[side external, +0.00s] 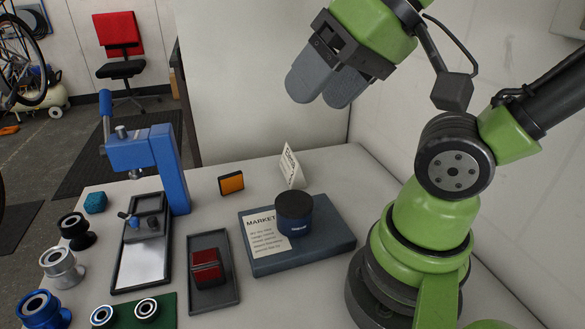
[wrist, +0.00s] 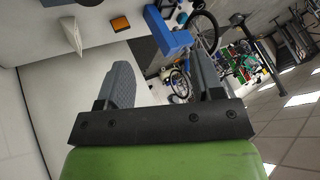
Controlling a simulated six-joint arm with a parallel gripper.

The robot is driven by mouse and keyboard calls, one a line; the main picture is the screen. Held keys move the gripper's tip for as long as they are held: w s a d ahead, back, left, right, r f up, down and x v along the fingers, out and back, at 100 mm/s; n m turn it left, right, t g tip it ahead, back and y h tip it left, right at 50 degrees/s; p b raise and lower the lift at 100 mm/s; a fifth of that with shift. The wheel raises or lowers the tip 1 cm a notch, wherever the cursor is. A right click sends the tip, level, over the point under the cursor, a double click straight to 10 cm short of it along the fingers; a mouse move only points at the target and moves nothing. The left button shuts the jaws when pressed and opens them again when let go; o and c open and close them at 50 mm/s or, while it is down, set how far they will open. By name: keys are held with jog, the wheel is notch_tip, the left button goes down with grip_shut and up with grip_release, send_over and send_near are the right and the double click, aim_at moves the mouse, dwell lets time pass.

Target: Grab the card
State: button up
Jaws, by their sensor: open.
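A white card printed "MARKET" (side external: 266,233) lies on a blue-grey slab (side external: 318,254), beside a dark blue round tin (side external: 294,213) that stands on the same slab. A second, folded white card (side external: 291,168) stands upright on the table behind the slab; it also shows in the wrist view (wrist: 71,36). My gripper (side external: 318,92) is open and empty, high above the back of the table and well apart from both cards. Its two grey fingers show spread in the wrist view (wrist: 163,80), with nothing between them.
An orange block (side external: 231,183) lies left of the standing card. A blue press (side external: 146,160) rises at the table's left. A red block (side external: 207,268) sits in a dark tray (side external: 229,286). Several round parts line the left edge. A wall bounds the right.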

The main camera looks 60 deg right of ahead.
jog(key=w+d+f+m, duration=0.2)
jog(key=w+d, duration=0.1)
jog(key=w, duration=0.8)
jog(key=m+g+h, duration=0.4)
jog(key=m+h, duration=0.1)
jog(key=h, duration=0.2)
send_near(292, 153)
jog(key=shift+d+f, duration=0.4)
jog(key=shift+f, duration=0.35)
jog(key=x, duration=0.4)
jog(key=shift+f, duration=0.15)
jog(key=shift+w+x, duration=0.15)
jog(key=shift+x, duration=1.35)
jog(key=shift+w+x, duration=0.1)
jog(key=shift+x, duration=1.35)
jog(key=shift+f, duration=0.1)
jog(key=c, duration=1)
